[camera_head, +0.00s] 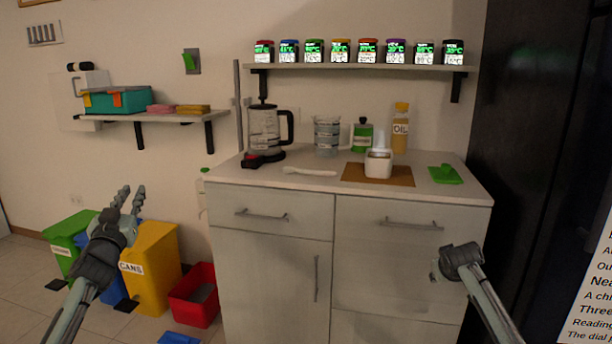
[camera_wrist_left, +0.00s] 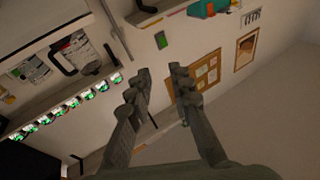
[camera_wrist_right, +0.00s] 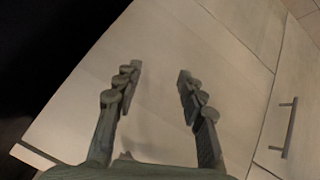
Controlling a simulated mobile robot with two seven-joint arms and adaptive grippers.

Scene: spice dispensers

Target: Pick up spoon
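A white spoon (camera_head: 309,171) lies on the countertop (camera_head: 325,185), between the kettle and the brown mat. My left gripper (camera_head: 130,199) is raised to the left of the cabinet, well away from the spoon. Its fingers are apart and empty, as the left wrist view also shows (camera_wrist_left: 160,75). My right gripper (camera_head: 455,262) is in front of the cabinet's right side, below the counter edge. In the right wrist view its fingers (camera_wrist_right: 160,72) are apart with nothing between them. The spoon does not clearly show in either wrist view.
A kettle (camera_head: 264,130), a measuring beaker (camera_head: 327,135), an oil bottle (camera_head: 400,128) and a white container (camera_head: 378,164) on a brown mat (camera_head: 352,173) stand around the counter. A spice shelf (camera_head: 360,68) hangs above. Bins (camera_head: 156,268) stand at lower left.

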